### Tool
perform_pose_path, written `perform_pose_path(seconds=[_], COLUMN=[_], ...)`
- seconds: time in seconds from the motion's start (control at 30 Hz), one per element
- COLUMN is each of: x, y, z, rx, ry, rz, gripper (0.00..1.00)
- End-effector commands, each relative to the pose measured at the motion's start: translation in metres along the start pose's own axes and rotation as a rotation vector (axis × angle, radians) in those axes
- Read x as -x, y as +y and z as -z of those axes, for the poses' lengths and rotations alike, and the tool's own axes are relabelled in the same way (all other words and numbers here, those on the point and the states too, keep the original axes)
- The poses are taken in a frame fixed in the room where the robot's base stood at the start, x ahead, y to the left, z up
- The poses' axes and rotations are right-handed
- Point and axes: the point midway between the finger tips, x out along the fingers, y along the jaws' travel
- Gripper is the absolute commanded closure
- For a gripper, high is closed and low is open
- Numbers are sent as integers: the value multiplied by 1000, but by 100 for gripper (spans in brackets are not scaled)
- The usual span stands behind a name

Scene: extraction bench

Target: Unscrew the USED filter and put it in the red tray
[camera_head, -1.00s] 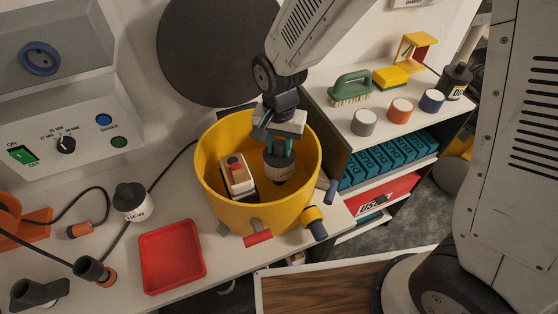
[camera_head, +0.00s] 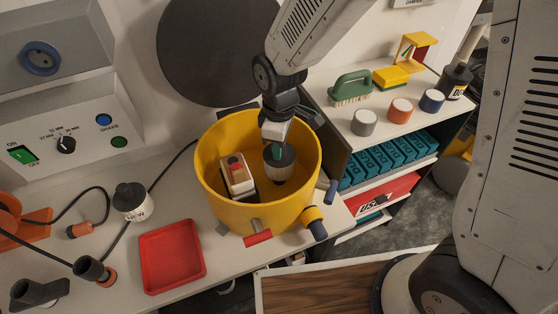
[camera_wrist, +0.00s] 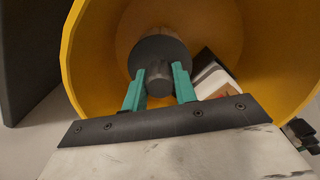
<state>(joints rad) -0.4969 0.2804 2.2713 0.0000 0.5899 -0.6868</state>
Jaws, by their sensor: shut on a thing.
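The used filter (camera_head: 279,163) is a dark-topped cylinder with a tan body inside the yellow tub (camera_head: 210,190). My gripper (camera_head: 278,150) reaches down into the tub from above. In the wrist view, its green fingers (camera_wrist: 160,88) are shut on the knob at the filter's top (camera_wrist: 160,52). The filter's lower end is hidden, so I cannot tell whether it is still screwed in. The red tray (camera_head: 172,257) is empty on the bench, left of and in front of the tub.
A white and brown block with a red part (camera_head: 236,176) sits in the tub, left of the filter. A filter marked NEW (camera_head: 132,202) stands on the bench. A yellow-and-dark fitting (camera_head: 314,222) is at the tub's front right. Shelves (camera_head: 390,135) stand to the right.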

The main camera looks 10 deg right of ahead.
Motion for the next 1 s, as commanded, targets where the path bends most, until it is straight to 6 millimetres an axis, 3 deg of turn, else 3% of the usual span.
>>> perform_pose_path(seconds=[0.4, 0.53, 0.77, 0.8, 0.83, 0.87, 1.0], x=[0, 0, 0, 0, 0, 0, 0], y=[0, 0, 0, 0, 0, 0, 0], z=[0, 0, 0, 0, 0, 0, 0], rx=[621, 712, 722, 722, 721, 721, 721], ry=[0, 0, 0, 0, 0, 0, 0], rz=[0, 0, 0, 0, 0, 0, 0], gripper=[99, 99, 99, 64, 55, 49, 49])
